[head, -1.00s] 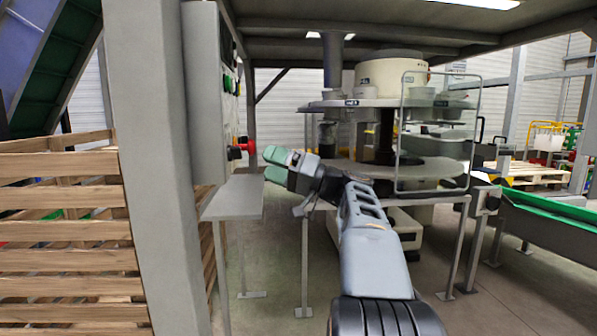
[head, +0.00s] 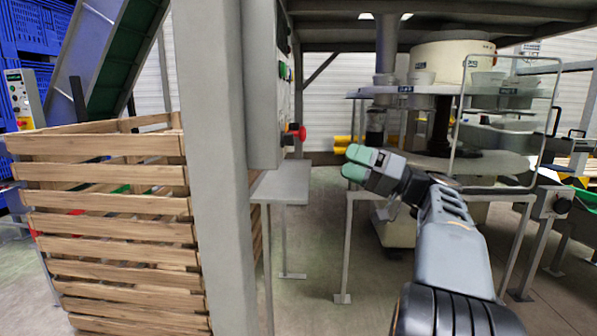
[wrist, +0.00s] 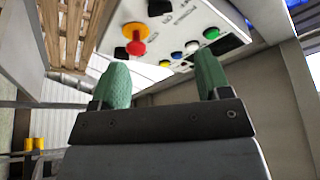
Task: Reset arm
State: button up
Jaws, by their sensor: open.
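My gripper (head: 353,163) has green fingertips and is in the middle of the head view, to the right of a grey control box (head: 262,85) on a post. In the wrist view my gripper (wrist: 160,80) shows two green fingers spread apart with nothing between them. A red emergency button (head: 295,132) sticks out from the box, apart from the fingers. The wrist view shows the red button (wrist: 135,38) on a yellow base, with blue, white, yellow and green buttons beside it.
A wooden slatted crate (head: 110,215) stands at left, next to a grey post (head: 218,170). A small grey table (head: 285,185) stands below the box. A round-tabled machine (head: 470,165) with a clear guard stands behind my arm. Bare floor shows between the table and the machine.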

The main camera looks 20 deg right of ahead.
jog(key=a+m+g+h+p, duration=0.3)
jog(key=a+g+h+p, duration=0.35)
jog(key=a+p, duration=1.1)
jog(key=s+a+n+g+h+p, duration=0.1)
jog(key=s+h+p, duration=0.3)
jog(key=p, duration=0.5)
jog(key=s+a+r+n+g+h+p, duration=0.1)
jog(key=s+g+h+p, duration=0.3)
jog(key=s+p, duration=0.4)
jog(key=shift+s+r+n+p, duration=0.15)
jog(key=shift+n+p, duration=0.5)
jog(key=shift+n, duration=0.05)
jog(key=shift+a, duration=0.1)
